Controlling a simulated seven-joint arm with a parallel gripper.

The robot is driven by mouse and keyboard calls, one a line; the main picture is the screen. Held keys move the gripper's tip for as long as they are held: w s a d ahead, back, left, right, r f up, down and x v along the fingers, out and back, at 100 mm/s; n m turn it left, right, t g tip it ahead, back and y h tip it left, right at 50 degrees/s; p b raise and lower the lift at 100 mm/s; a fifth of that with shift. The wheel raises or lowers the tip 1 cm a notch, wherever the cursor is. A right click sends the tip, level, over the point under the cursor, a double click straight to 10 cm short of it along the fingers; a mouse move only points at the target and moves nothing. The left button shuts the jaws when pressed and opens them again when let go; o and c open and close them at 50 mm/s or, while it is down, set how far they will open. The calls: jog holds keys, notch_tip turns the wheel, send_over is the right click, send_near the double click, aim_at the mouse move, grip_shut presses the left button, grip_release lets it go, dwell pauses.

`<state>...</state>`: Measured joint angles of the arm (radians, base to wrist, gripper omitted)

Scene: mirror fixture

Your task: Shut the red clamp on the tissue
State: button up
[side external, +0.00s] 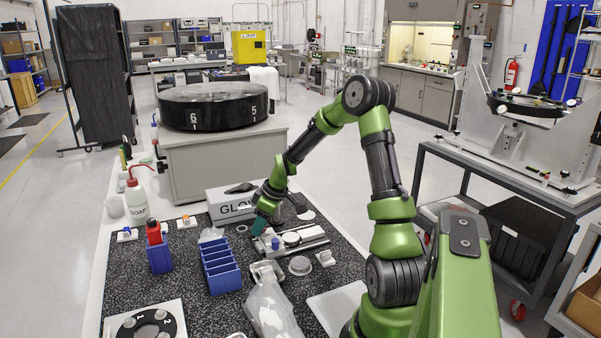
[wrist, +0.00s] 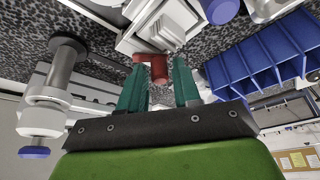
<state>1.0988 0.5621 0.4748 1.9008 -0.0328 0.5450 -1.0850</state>
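My gripper (wrist: 160,84) shows in the wrist view with its two teal fingers apart. A red part, likely the red clamp (wrist: 158,70), lies at the fingertips, between them. A gap shows between it and the right finger; I cannot tell whether it touches the left one. It sits against a pale fixture (wrist: 130,42). A white layered piece beside it may be the tissue (wrist: 168,32), but I cannot tell for sure. In the side view my gripper (side external: 259,227) is low at the left end of the metal fixture (side external: 305,236); the red clamp is not discernible there.
A red-topped bottle stands in a blue holder (side external: 159,258) at left.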

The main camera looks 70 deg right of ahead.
jog(key=shift+o, duration=0.8)
jog(key=a+v, duration=0.1)
jog(key=v, duration=1.6)
jog(key=shift+d, duration=0.5)
jog(key=w+a+m+g, duration=0.25)
jog(key=w+m, duration=0.25)
jog(key=w, duration=0.3)
jog(key=f+m, duration=0.2)
jog(key=f, duration=0.3)
jog(key=d+f+m+g, duration=0.1)
jog(key=f+m, duration=0.1)
jog(key=f, duration=0.3)
jog(key=s+f+m+g, duration=0.1)
jog(key=f+m, duration=0.2)
jog(key=f, duration=0.1)
jog(key=shift+d+f+h, duration=0.3)
jog(key=shift+f, duration=0.1)
